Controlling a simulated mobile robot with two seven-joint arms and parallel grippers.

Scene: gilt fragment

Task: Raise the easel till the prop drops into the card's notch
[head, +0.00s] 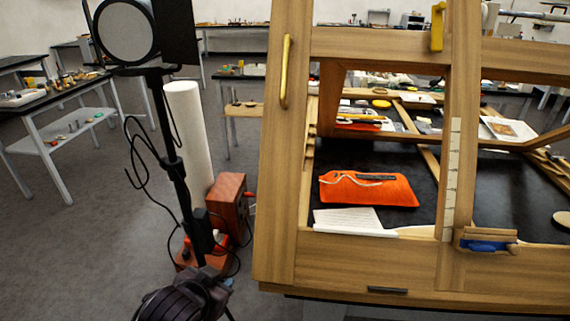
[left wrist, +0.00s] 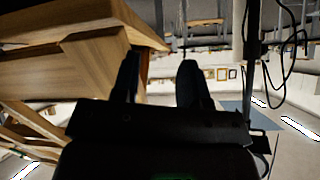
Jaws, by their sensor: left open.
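The wooden easel (head: 274,180) stands as a big open frame on the right of the head view, with a brass handle (head: 286,72) on its left upright. Its wooden edge also shows at the left of the left wrist view (left wrist: 60,70). A pale strip with dark marks (head: 452,180) runs up the middle upright. I cannot pick out the prop or the card's notch for certain. My left gripper (head: 205,277) is low, left of the easel and apart from the handle. Its two dark fingers (left wrist: 160,65) are spread with nothing between them. My right gripper is not in view.
A black lamp stand (head: 176,170) with trailing cables stands left of the easel, close to my left gripper. Behind it are a white roll (head: 188,130) and a red-brown box (head: 228,203). An orange pouch (head: 368,189) and papers (head: 347,219) lie within the frame opening.

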